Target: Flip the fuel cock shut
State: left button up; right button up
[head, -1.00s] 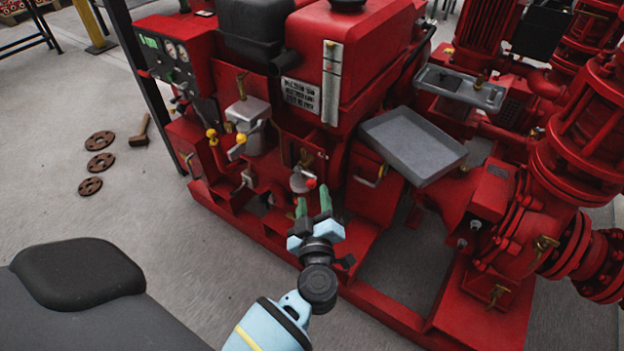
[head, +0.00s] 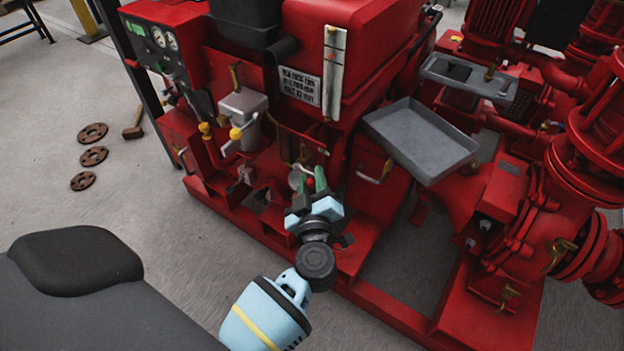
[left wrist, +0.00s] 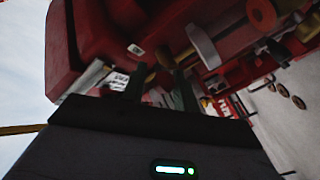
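A small grey fitting with a red ball knob (head: 309,183) sits low on the front of the red pumpset; it looks like the fuel cock, though I cannot be sure. My left gripper (head: 310,175) is open, its two green fingers pointing at this fitting. The red knob shows between the fingers in the head view; I cannot tell whether they touch it. The fingers partly hide the fitting. In the left wrist view the dark fingers (left wrist: 160,88) stand apart, with nothing clearly held between them. My right gripper is not in view.
Yellow-knobbed levers (head: 236,133) by a grey filter housing (head: 243,105) stand left of the gripper. A grey tray (head: 420,140) juts out to the right. The red base frame (head: 375,302) runs below my arm. Rusty discs (head: 93,156) and a hammer (head: 133,126) lie on the floor.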

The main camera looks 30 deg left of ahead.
pick_arm(q)
jog(key=shift+d, duration=0.1)
jog(key=c, duration=0.5)
jog(key=shift+f+m+t, duration=0.25)
jog(key=shift+m+t, duration=0.25)
jog(key=shift+m, duration=0.2)
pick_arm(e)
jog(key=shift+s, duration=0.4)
pick_arm(q)
jog(key=shift+d, duration=0.1)
jog(key=o, duration=1)
jog(key=shift+w+f, duration=0.1)
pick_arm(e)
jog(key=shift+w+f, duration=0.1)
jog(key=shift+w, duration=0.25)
pick_arm(q)
jog(key=p+v, duration=0.1)
jog(key=v, duration=0.7)
jog(key=shift+p, duration=0.3)
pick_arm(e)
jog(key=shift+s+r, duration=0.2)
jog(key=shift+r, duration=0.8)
